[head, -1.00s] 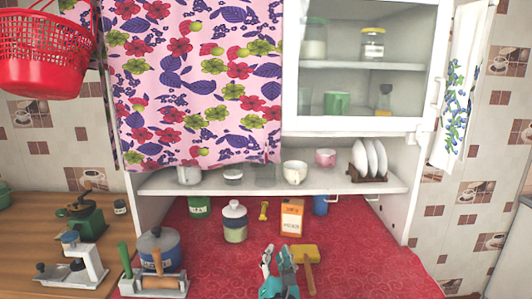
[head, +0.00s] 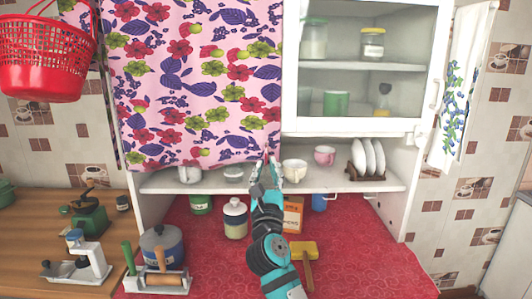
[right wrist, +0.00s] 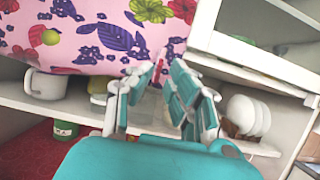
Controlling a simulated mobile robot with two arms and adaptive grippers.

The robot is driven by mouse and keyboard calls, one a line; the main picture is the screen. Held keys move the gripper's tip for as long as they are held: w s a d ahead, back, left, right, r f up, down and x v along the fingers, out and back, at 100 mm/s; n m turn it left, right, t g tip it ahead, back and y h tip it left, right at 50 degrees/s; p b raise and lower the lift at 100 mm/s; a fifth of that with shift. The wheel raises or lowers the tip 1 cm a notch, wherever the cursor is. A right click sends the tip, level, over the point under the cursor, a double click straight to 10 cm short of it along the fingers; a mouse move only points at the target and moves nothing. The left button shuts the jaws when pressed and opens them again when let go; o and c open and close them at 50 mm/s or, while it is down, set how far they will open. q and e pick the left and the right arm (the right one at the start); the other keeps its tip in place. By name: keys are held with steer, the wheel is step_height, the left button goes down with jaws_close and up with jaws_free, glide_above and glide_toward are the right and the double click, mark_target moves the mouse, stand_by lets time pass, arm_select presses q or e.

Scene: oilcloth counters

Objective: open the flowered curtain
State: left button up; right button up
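The flowered curtain (head: 195,85), pink with red, green and purple flowers, hangs over the left part of the wall cupboard. It covers what is behind it. It also fills the upper left of the right wrist view (right wrist: 90,35). My right gripper (head: 268,168) is at the curtain's lower right corner, in front of the shelf. In the right wrist view, its fingers (right wrist: 162,72) are apart, with the curtain's corner edge just beyond or between the tips. I cannot tell whether they touch the cloth. My left gripper is not in view.
The cupboard's glass door (head: 365,65) is right of the curtain. The shelf below (head: 330,185) holds a white mug (head: 294,171), a pink mug (head: 324,155) and a plate rack (head: 366,160). Canisters, a box and a yellow mallet (head: 304,252) stand or lie on the red counter (head: 375,250).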

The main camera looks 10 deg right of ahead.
mark_target(266, 157)
steer(key=x, duration=0.5)
jaws_close()
stand_by(0.3)
